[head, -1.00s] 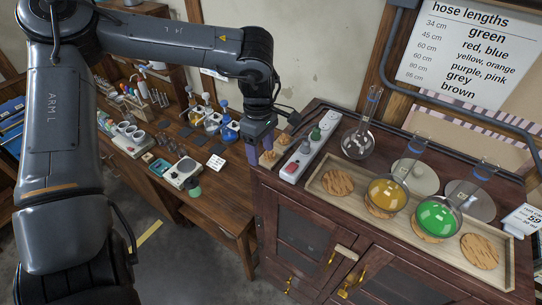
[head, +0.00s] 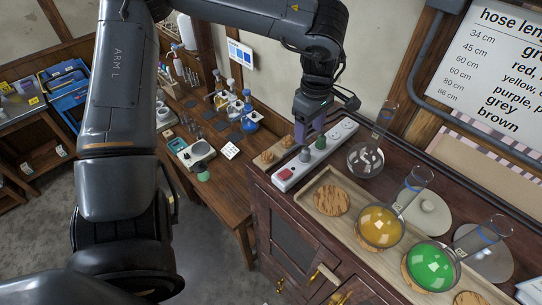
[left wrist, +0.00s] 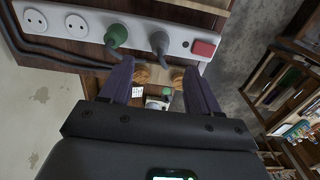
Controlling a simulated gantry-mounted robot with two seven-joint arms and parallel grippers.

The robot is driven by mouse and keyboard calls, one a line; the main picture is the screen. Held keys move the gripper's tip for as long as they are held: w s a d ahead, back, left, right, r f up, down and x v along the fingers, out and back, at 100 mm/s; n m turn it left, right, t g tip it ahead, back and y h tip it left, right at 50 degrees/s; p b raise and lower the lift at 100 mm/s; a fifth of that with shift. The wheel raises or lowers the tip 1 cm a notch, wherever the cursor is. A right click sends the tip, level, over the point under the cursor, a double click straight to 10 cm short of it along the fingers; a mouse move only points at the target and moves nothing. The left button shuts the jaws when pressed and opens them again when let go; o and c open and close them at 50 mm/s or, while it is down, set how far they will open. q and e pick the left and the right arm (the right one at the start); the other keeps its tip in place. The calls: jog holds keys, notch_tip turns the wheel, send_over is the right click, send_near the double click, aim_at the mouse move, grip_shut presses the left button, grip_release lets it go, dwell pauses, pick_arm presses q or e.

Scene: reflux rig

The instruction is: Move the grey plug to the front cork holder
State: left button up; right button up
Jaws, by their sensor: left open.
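The grey plug (head: 305,155) sits in the white power strip (head: 321,158) on the cabinet top, between the green plug (head: 321,143) and the red switch (head: 283,174). In the left wrist view the grey plug (left wrist: 159,42) stands upright in its socket, beyond the fingertips. Two round cork holders, one nearer the cabinet front (head: 267,156) and one farther back (head: 288,141), lie left of the strip; nothing is seen on them. My left gripper (head: 309,136) is open and empty, just above the plugs. My right gripper is not in view.
A wooden tray (head: 316,184) with cork rings and flasks of yellow (head: 380,226) and green liquid (head: 429,265) lies right of the strip. An empty flask (head: 365,160) stands behind it. A lower bench (head: 215,168) with glassware is at the left.

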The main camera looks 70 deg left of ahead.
aim_at(306, 149)
pick_arm(q)
jog(key=shift+f, duration=0.1)
jog(key=shift+f+b, duration=0.85)
jog(key=shift+b, duration=0.1)
notch_tip(306, 149, down, 4)
jog(key=b, duration=0.4)
jog(key=shift+f+b, duration=0.45)
jog(key=shift+f, duration=1.1)
jog(key=shift+p, duration=0.45)
